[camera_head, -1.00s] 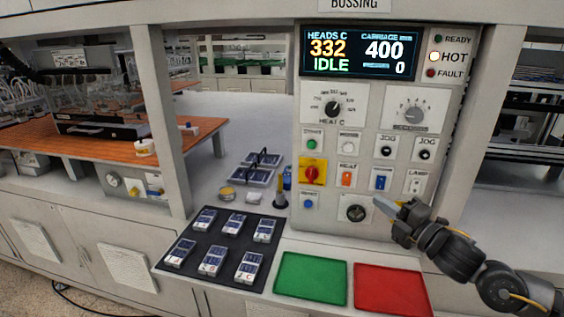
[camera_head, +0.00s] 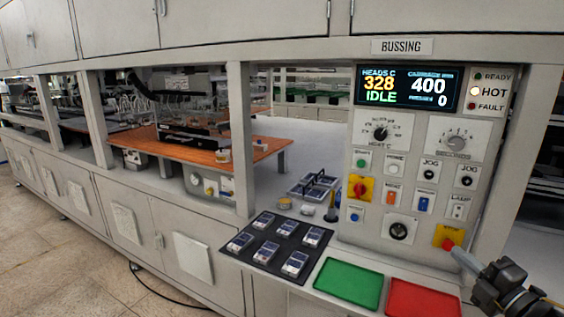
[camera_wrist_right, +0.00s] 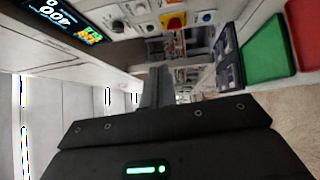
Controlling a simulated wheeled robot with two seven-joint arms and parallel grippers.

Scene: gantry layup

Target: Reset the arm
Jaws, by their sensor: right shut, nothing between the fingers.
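My right gripper (camera_head: 458,254) is at the lower right of the head view, just below the red button on a yellow plate (camera_head: 449,234) at the panel's lower right corner. Its fingers are shut with nothing between them. Whether the fingertips touch the button is unclear. In the right wrist view my shut fingers (camera_wrist_right: 155,88) point ahead with the panel above them. The control panel (camera_head: 370,228) has a display (camera_head: 409,88) reading 328, IDLE, 400 and 0, with the HOT lamp lit. My left gripper is not in view.
A green tray (camera_head: 348,283) and a red tray (camera_head: 423,300) lie below the panel. A black mat (camera_head: 262,251) with several small modules lies left of them. A post (camera_head: 240,140) stands left of the panel. Open floor (camera_head: 60,255) shows at the lower left.

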